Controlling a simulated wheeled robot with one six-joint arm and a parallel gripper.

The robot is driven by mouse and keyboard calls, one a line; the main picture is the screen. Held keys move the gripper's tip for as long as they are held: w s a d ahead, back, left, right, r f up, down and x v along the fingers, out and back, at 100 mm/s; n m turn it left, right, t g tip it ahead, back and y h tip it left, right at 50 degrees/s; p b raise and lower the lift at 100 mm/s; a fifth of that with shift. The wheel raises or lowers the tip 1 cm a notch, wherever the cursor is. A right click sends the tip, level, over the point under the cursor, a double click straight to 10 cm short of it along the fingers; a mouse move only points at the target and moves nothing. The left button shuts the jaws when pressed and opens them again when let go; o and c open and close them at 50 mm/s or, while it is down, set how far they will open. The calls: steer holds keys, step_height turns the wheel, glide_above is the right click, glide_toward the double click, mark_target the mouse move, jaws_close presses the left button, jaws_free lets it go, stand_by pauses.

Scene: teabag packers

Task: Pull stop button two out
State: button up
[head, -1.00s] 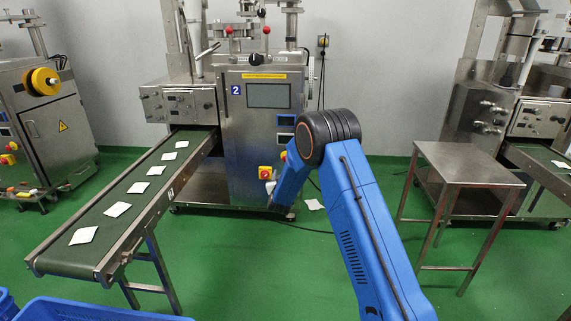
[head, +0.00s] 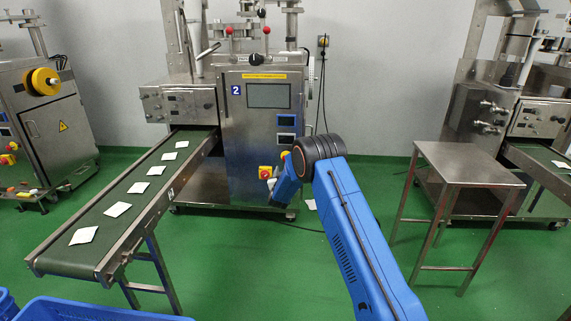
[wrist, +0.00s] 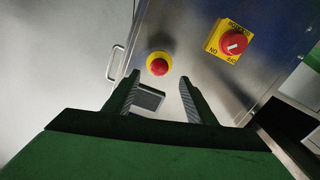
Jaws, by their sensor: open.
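Machine two (head: 232,120) is the steel cabinet marked 2. In the wrist view, its stop button (wrist: 159,66) is a red mushroom head on a round yellow collar. It shows just beyond and between the fingertips of my gripper (wrist: 158,83). The fingers are spread apart with nothing between them, and I cannot tell whether they touch the button. In the head view, only a yellow edge of the button (head: 285,153) shows; my arm hides the rest. My arm also largely hides my gripper there.
A red rotary switch on a yellow plate (wrist: 232,43) sits near the stop button. A conveyor (head: 110,215) with several teabags runs out to the left. A steel table (head: 470,165) stands at the right. A blue crate (head: 90,309) is at the front left.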

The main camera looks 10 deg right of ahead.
steer(key=x, duration=0.8)
